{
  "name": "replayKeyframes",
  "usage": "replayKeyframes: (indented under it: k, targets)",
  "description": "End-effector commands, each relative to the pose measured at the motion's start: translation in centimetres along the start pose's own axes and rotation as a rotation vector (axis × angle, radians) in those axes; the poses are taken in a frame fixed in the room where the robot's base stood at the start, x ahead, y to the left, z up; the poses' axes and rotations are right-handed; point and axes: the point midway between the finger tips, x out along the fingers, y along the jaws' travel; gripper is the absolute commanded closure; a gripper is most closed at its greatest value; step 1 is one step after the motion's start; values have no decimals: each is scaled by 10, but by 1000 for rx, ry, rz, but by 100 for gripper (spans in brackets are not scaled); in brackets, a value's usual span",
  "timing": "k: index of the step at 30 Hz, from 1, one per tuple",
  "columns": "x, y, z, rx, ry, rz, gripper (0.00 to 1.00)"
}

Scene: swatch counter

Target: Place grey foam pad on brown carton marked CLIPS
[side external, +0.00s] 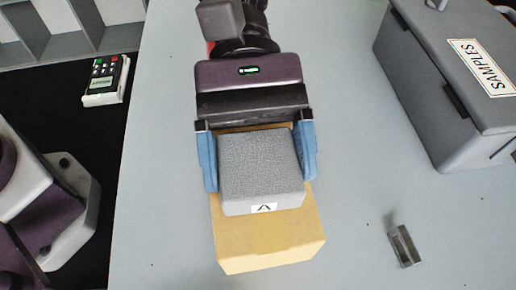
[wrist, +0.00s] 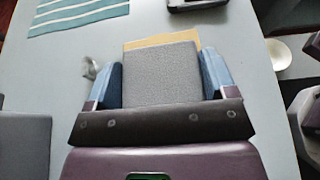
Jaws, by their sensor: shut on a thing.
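The grey foam pad (side external: 260,170) is a thick block with a small white label on its near face. My gripper (side external: 257,165) has its blue fingers on both sides of the pad and is shut on it. The brown carton (side external: 270,245) is under the pad in the side view and sticks out toward the viewer. No CLIPS marking shows on its visible faces. In the wrist view the pad (wrist: 162,75) sits between the fingers, with a strip of the carton (wrist: 165,40) beyond it. I cannot tell whether the pad touches the carton.
A grey box marked SAMPLES (side external: 450,75) stands at the right. A small metal object (side external: 404,245) lies at the lower right. A remote-like device (side external: 106,80) lies at the left. A striped cloth (wrist: 78,14) shows in the wrist view. The counter around the carton is clear.

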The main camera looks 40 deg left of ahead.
Motion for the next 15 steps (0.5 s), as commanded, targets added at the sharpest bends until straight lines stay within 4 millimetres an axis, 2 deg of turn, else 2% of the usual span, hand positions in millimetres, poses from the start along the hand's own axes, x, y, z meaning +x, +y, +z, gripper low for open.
replayKeyframes:
  k: [5,6,8,9,15]
  targets:
    - [0,0,-2,-1,0,0,44]
    - [1,0,-2,0,0,0,18]
    - [1,0,-2,0,0,0,4]
    - [0,0,-2,0,0,0,0]
    - [0,0,-1,1,0,0,0]
